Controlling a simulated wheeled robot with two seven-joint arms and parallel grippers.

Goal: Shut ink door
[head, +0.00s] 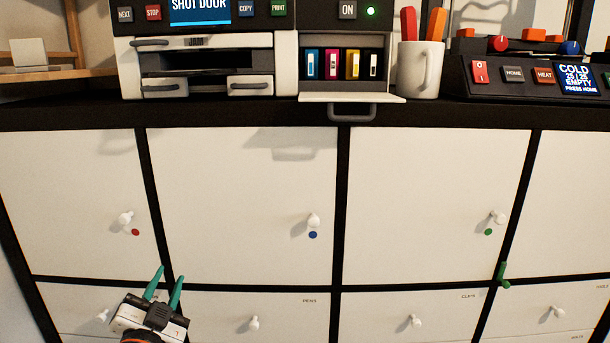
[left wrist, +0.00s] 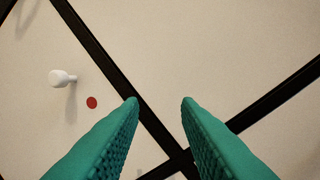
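The ink door (head: 370,97) is open at the front of the printer (head: 285,65) in the head view. It lies folded down, roughly flat, with its grey handle (head: 351,113) hanging over the shelf's front edge. Several ink cartridges (head: 332,64) in blue, pink, yellow and black show in the bay behind it. My left gripper (head: 168,276) is at the lower left, well below and left of the ink door. Its teal fingers (left wrist: 160,100) are apart with nothing between them, in front of the cabinet fronts.
A white mug (head: 418,75) with red and orange handles stands right of the ink door. A control box (head: 520,75) stands further right. White cabinet doors with knobs (head: 314,220) fill the front below. A small green piece (head: 503,275) shows at lower right.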

